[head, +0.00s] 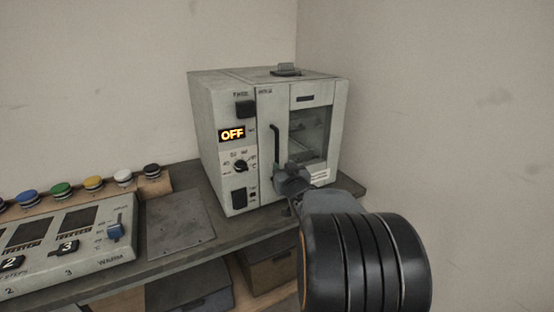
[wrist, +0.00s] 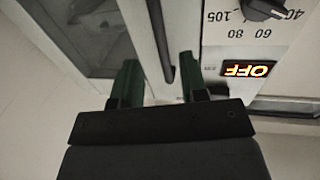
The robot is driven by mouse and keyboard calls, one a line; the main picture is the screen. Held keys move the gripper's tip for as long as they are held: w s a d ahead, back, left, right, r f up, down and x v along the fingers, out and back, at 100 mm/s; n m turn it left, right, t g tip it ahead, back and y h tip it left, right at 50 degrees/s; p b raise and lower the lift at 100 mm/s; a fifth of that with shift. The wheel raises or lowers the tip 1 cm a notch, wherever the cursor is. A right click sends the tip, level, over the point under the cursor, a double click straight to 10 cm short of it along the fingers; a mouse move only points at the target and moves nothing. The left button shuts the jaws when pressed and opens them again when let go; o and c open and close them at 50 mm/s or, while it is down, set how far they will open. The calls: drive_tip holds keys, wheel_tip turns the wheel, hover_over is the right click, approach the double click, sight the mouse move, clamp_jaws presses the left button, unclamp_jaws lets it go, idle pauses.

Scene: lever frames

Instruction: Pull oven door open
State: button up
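The oven (head: 225,110) is a pale grey box on the bench, with a windowed door (head: 305,135) that looks shut. A dark vertical handle (head: 275,143) is on the door's left side. In the wrist view the handle (wrist: 160,40) runs down between the two green fingers of my gripper (wrist: 159,65). The fingers are apart, with a gap visible on each side of the handle. In the head view my gripper (head: 288,178) is at the handle's lower end and hides part of it. Whether a finger touches the handle is unclear.
The oven's display (head: 232,134) reads OFF, with a knob (head: 240,166) below it. Boxes (head: 268,268) sit on a shelf below. A wall is close on the right.

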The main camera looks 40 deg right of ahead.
sight(278, 158)
drive_tip(key=x, duration=0.7)
drive_tip(key=shift+w+d, duration=0.1)
drive_tip(key=shift+w, duration=0.2)
clamp_jaws()
